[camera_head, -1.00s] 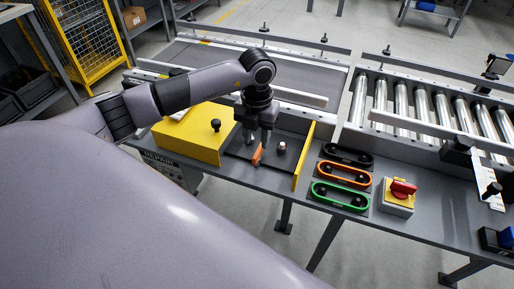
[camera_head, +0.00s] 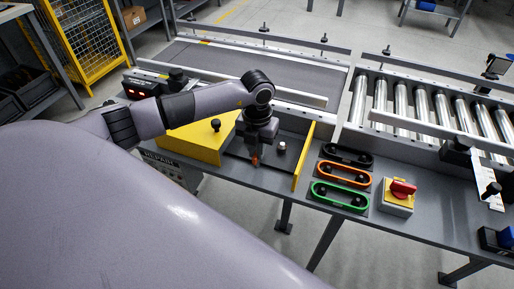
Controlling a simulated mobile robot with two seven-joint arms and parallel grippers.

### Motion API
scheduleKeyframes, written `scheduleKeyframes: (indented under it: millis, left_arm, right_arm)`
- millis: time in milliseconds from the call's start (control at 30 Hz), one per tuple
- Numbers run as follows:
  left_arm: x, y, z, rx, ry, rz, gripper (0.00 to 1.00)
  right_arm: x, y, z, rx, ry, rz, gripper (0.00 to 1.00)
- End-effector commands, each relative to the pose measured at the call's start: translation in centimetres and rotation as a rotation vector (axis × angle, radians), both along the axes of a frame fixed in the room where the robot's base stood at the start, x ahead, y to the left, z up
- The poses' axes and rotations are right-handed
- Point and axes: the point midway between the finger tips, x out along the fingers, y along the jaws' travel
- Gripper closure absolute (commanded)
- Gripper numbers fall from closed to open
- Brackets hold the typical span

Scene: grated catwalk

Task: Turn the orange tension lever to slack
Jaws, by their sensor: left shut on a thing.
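The orange tension lever (camera_head: 255,161) stands on a dark plate (camera_head: 236,149) between the yellow cover and an upright yellow panel. My left gripper (camera_head: 255,153) points down over it and is shut on the lever. Only a small orange part of the lever shows below the fingers; the rest is hidden by the gripper. I cannot read any slack marking from here. My right gripper is not in view.
The yellow cover (camera_head: 205,140) with a black knob is left of the lever. The yellow panel (camera_head: 304,156) and a pale knob (camera_head: 281,146) are to its right. Black, orange (camera_head: 344,174) and green belt loops and a red switch (camera_head: 402,189) sit further right.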

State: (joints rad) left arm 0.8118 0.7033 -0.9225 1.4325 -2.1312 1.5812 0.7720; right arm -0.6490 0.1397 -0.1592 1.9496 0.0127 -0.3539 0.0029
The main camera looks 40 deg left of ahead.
Motion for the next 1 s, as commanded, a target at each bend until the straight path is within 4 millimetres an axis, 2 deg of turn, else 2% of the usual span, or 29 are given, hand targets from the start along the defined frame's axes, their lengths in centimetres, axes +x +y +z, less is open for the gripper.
scheduleKeyframes:
  millis: [367,733,1000]
  left_arm:
    - [0.1,0.1,0.0,0.0,-0.002,-0.136,1.0]
    - [0.1,0.2,-0.1,0.002,-0.003,-0.468,1.0]
    - [0.1,0.2,-0.1,0.0,-0.003,-0.724,1.0]
  right_arm:
    - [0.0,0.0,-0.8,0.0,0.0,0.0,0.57]
    - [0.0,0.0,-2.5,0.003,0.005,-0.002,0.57]
    - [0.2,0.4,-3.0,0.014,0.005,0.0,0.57]
